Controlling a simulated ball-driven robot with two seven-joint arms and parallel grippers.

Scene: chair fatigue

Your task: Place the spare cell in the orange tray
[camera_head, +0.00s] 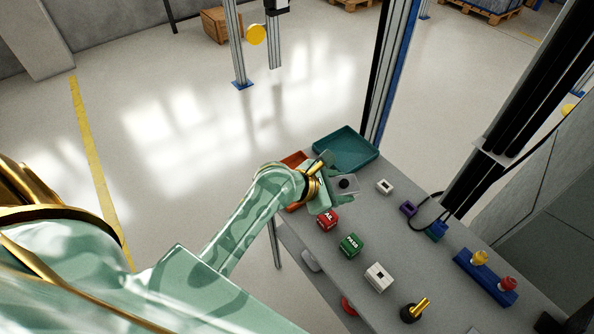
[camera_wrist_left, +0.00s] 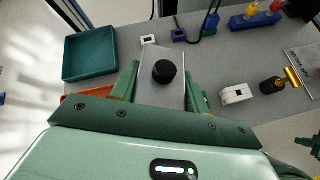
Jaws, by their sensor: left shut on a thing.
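A grey block with a black round knob, which I take for the spare cell (camera_head: 347,188), is held over the table. In the left wrist view the cell (camera_wrist_left: 171,94) sits between my fingers, knob facing the camera. My left gripper (camera_head: 329,190) is shut on it; it also shows in the left wrist view (camera_wrist_left: 162,92). The orange tray (camera_head: 293,160) lies at the table's far left edge, just left of the gripper and partly hidden by my arm. In the left wrist view a strip of the tray (camera_wrist_left: 75,98) shows left of the fingers.
A teal tray (camera_head: 346,148) stands behind the orange one. Red (camera_head: 327,219) and green PASS (camera_head: 350,244) blocks and a white switch box (camera_head: 379,277) line the front. A blue base (camera_head: 485,276) with yellow and red buttons is at right. A post (camera_head: 385,75) rises behind the teal tray.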

